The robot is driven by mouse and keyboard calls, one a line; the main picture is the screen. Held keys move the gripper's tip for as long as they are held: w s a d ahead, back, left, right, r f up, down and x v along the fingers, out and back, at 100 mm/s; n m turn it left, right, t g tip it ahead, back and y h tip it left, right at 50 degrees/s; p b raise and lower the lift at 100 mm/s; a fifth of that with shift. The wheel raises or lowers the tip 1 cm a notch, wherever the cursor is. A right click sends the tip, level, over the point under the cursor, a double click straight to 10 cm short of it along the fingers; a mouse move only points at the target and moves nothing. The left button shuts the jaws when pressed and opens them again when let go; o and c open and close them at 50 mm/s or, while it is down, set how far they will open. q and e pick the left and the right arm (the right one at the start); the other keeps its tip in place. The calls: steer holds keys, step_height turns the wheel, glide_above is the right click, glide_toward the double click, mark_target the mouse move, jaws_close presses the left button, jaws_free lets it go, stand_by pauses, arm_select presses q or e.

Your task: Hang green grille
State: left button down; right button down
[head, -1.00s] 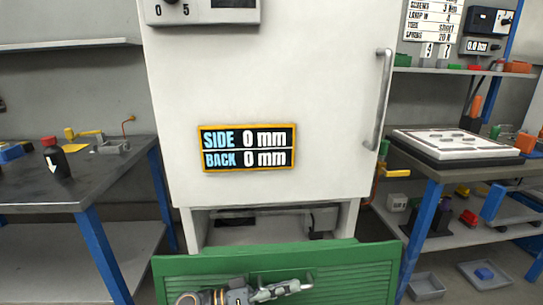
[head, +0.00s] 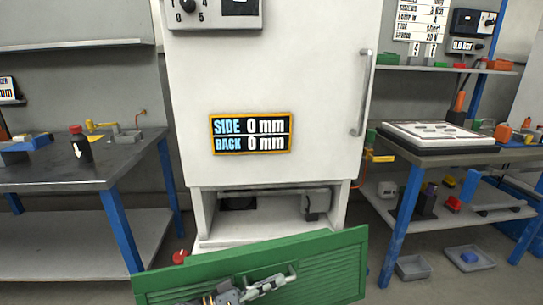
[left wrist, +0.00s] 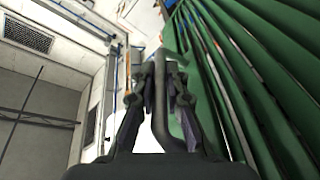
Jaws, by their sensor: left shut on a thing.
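The green grille (head: 320,262) is a wide slatted panel at the bottom of the head view, in front of the white cabinet (head: 190,95). It is tilted, its right end higher than its left, and its lower part is cut off by the frame. My left gripper (head: 284,277) lies in front of the grille and is shut on it. In the left wrist view the green slats (left wrist: 245,75) fill the right side, and a dark bar stands between the gripper's fingers (left wrist: 160,75). The open recess (head: 270,208) under the cabinet shows above the grille. My right gripper is not in view.
A sign (head: 252,133) on the cabinet door reads SIDE 0 mm, BACK 0 mm. A dark workbench (head: 60,172) stands at left, a bench (head: 415,150) with a white board at right. A red object (head: 180,257) is by the grille's upper left. Grey trays (head: 413,267) lie on the right floor.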

mark_target(194, 276)
arm_select(q)
steer(key=a+n+t+y, duration=0.1)
steer(key=a+t+y, duration=0.1)
steer(key=a, duration=0.1)
steer(key=w+a+f+n+t+y, duration=0.1)
steer(key=a+n+t, duration=0.1)
steer(key=a, duration=0.1)
steer(key=a+n+t+y, duration=0.2)
steer(key=a+t, duration=0.1)
steer(key=a, duration=0.1)
steer(key=shift+w+f+y, duration=0.3)
steer(key=shift+w+f, duration=0.05)
steer(key=a+r+n+t+y, duration=0.1)
steer(key=a, duration=0.1)
steer(key=s+a+r+n+t+y, duration=0.1)
steer(key=a+y, duration=0.1)
steer(key=a, duration=0.1)
steer(key=a+r+n+t+y, duration=0.1)
steer(key=a+n+y, duration=0.1)
steer(key=shift+s+a+r, duration=0.25)
steer(key=shift+s+a, duration=0.15)
steer(key=shift+s+a+r+n+t+y, duration=0.3)
steer(key=shift+a+r+n+y, duration=0.15)
steer(key=shift+y, duration=0.25)
steer(key=shift+w, duration=0.1)
